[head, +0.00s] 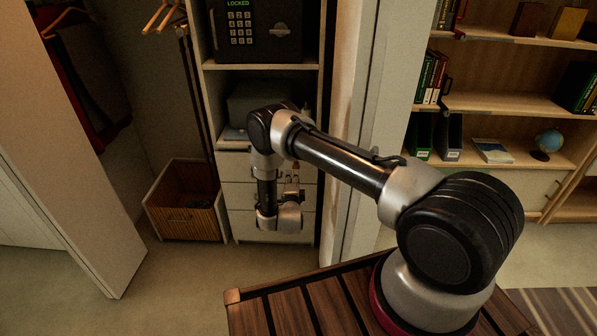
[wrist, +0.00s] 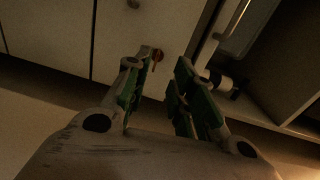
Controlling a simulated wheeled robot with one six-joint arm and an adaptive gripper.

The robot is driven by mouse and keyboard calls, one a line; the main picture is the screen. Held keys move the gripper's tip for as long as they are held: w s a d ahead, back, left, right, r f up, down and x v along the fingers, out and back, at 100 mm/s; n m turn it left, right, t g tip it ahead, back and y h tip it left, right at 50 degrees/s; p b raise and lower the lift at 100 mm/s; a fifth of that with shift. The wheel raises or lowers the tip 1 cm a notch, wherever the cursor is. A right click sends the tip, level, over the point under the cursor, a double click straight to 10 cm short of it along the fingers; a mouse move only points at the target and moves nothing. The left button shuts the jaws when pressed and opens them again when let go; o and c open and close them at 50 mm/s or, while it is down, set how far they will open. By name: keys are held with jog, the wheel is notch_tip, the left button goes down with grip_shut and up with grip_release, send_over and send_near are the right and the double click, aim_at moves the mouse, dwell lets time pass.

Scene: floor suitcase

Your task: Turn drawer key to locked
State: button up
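The white drawer unit (head: 242,196) stands below the shelf in the closet; its pale front also fills the upper left of the wrist view (wrist: 145,30). A small orange-brown piece (wrist: 157,55), which looks like the drawer key or its tag, shows at the drawer front, just past my left fingertip. In the head view a small reddish piece (head: 296,165) shows at the upper drawers, partly behind my arm. My gripper (wrist: 163,66) is open, its green-padded fingers apart with nothing between them. Whether a finger touches the orange-brown piece, and which way the key is turned, I cannot tell.
A safe (head: 253,30) reading LOCKED sits on the shelf above. A wicker basket (head: 187,219) stands on the floor left of the drawers. The open closet door (head: 75,150) is at the left, and the closet's side wall (head: 362,130) is close on the right.

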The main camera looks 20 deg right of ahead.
jog(key=d+x, duration=0.1)
jog(key=x, duration=0.5)
jog(key=shift+w+f+t, duration=0.2)
jog(key=shift+f+t, duration=0.05)
jog(key=shift+t, duration=0.05)
jog(key=shift+c, duration=0.4)
grip_shut()
